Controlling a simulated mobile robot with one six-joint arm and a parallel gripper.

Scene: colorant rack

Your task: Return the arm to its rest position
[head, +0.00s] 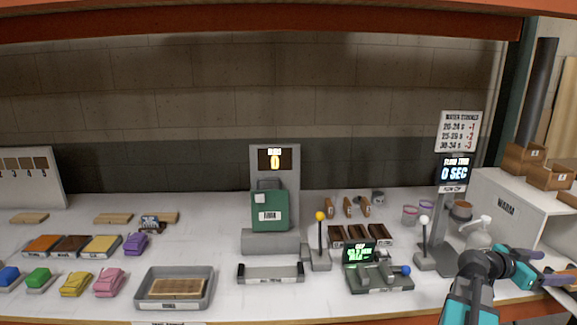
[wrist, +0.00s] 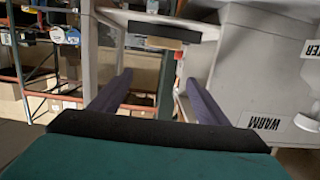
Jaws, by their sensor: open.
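My arm reaches in from the bottom right of the head view, its teal link and dark wrist bent toward the right edge. My gripper (head: 560,268) is in front of the white box marked WARM (head: 508,208). In the wrist view, the two purple fingers of my gripper (wrist: 156,88) stand wide apart with nothing between them. The WARM box (wrist: 232,75) shows there on the right, its label upside down. The fingertips seem apart from it, but the exact gap is hard to tell.
A green canister (head: 269,208), a grey tray (head: 205,297) and several coloured blocks are farther left. Wooden boxes (head: 524,158) sit on the WARM box.

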